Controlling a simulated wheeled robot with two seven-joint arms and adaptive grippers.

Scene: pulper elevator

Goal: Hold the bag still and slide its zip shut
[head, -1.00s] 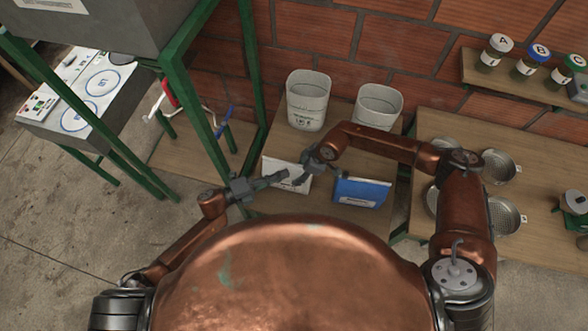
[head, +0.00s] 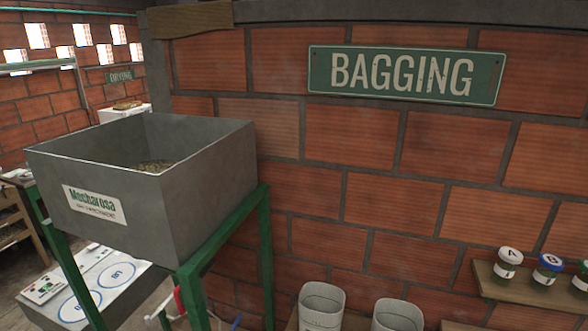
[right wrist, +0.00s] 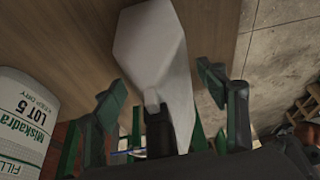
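The head view is tilted up and shows neither gripper nor the bag.
A grey hopper (head: 150,200) on a green frame (head: 265,250) stands left in the head view. Two pale buckets (head: 322,300) (head: 397,318) show at the bottom. Lidded jars (head: 508,263) stand on a shelf (head: 520,290) at right. A lettered container (right wrist: 25,110) is left in the wrist view.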

